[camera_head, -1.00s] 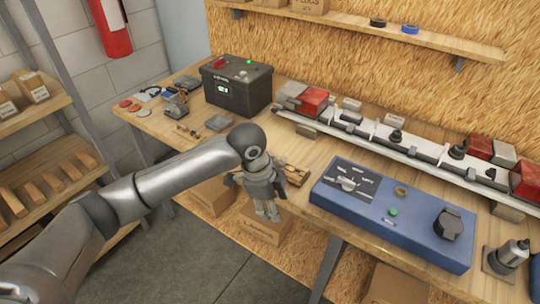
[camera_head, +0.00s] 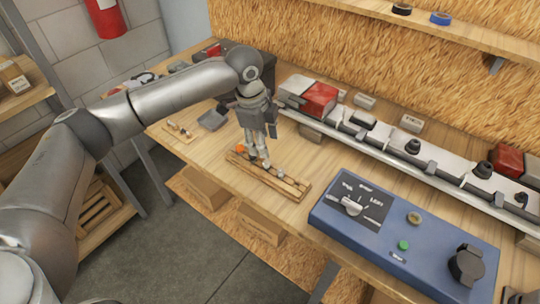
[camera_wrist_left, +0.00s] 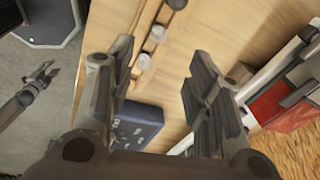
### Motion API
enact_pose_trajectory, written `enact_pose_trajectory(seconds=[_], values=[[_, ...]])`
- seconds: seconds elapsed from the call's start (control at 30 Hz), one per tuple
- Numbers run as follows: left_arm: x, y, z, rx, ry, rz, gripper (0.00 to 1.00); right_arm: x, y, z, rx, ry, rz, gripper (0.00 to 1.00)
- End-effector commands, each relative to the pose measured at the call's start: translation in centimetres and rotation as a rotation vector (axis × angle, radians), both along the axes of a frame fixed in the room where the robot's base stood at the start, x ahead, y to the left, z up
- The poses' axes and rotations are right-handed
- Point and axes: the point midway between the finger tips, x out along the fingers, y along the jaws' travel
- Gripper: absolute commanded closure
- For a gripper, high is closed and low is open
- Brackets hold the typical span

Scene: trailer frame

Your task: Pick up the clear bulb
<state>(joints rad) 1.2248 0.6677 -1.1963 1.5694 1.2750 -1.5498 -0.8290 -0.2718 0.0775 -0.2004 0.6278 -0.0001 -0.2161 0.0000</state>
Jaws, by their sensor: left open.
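A long wooden holder (camera_head: 292,190) with small bulbs lies on the workbench, left of the blue test box. It also shows in the left wrist view (camera_wrist_left: 138,40). There, pale bulbs (camera_wrist_left: 157,34) (camera_wrist_left: 143,62) stand in a row; I cannot tell which is the clear one. An orange bulb (camera_head: 240,149) shows at the holder's left end in the head view. My left gripper (camera_head: 258,163) points down over the holder, open and empty, hiding part of it. My right gripper (camera_wrist_left: 44,74) shows small in the left wrist view; its jaw state is unclear.
The blue test box (camera_head: 400,225) with a dial and green button stands to the right. A rail with red-and-grey lamps (camera_head: 420,150) runs along the back. A small grey tray (camera_head: 213,119) and a small wooden holder (camera_head: 180,131) lie to the left. The bench's front edge is close.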

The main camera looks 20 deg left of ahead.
Motion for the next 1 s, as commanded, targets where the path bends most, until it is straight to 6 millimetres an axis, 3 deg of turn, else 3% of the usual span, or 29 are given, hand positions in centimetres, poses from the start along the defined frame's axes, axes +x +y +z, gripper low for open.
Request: enact_pose_trajectory(seconds=[0.2,0.33,0.47,0.73,1.0], values=[[0.3,-0.4,-3.3,0.001,0.004,0.0,0.53,-3.5,-0.2,0.6,-0.004,0.05,-0.001,0.6],[0.5,-0.4,-4.1,0.001,0.001,-0.001,0.53,-5.0,-0.3,0.7,-0.006,0.072,-0.001,0.6],[0.8,-0.2,-5.3,0.002,0.003,0.001,0.53,-4.6,-0.4,1.6,-0.007,0.067,0.0,0.6],[1.5,-0.3,-8.9,0.001,0.003,0.0,0.53,-1.6,-0.4,3.0,-0.005,0.018,0.001,0.6],[1.6,-0.3,-9.4,0.001,0.0,-0.001,0.53,-2.3,-0.5,2.8,-0.007,0.032,0.0,0.6]])
